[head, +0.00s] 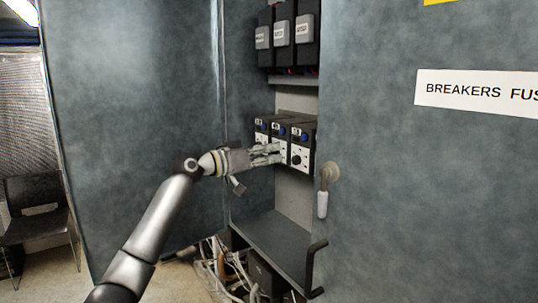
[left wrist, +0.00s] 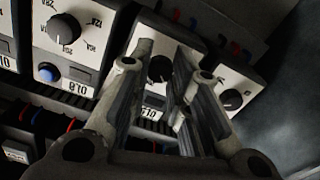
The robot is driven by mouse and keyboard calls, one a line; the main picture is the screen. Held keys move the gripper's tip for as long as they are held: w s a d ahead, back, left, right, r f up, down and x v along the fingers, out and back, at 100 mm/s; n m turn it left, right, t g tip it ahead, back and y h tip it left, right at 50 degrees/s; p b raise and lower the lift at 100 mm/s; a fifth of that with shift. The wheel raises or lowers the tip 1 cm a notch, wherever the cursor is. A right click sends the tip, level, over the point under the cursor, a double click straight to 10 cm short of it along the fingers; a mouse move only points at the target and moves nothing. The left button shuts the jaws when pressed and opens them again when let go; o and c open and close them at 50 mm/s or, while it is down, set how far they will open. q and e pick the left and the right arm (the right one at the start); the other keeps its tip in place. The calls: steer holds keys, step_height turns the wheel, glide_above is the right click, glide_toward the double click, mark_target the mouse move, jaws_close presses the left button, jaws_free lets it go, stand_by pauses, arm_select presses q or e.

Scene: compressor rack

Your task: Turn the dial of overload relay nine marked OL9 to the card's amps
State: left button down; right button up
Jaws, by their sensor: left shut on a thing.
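A row of white-faced overload relays (head: 302,153) with blue buttons and round black dials is mounted inside the open cabinet bay. My left gripper (head: 279,152) reaches in from the left at the middle visible relay. In the left wrist view, the black dial (left wrist: 160,68) of one relay sits between the fingers of my left gripper (left wrist: 165,70), which is shut on it. Its label (left wrist: 152,113) is upside down and partly hidden, so I cannot read it surely. Neighbouring dials show at the left (left wrist: 65,28) and right (left wrist: 232,100). No amps card is readable. My right gripper is not in view.
Dark breakers (head: 282,34) hang above the relays. A grey shelf (head: 270,240) lies below, with loose cables (head: 225,270) under it. A cabinet door handle (head: 323,190) juts out right of the bay. A chair (head: 35,215) stands far left.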

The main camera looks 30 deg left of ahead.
arm_select(q)
steer(key=shift+n, duration=1.6)
steer(key=c, duration=1.3)
jaws_free()
steer(key=shift+a, duration=0.1)
steer(key=v, duration=1.2)
steer(key=shift+f, duration=0.1)
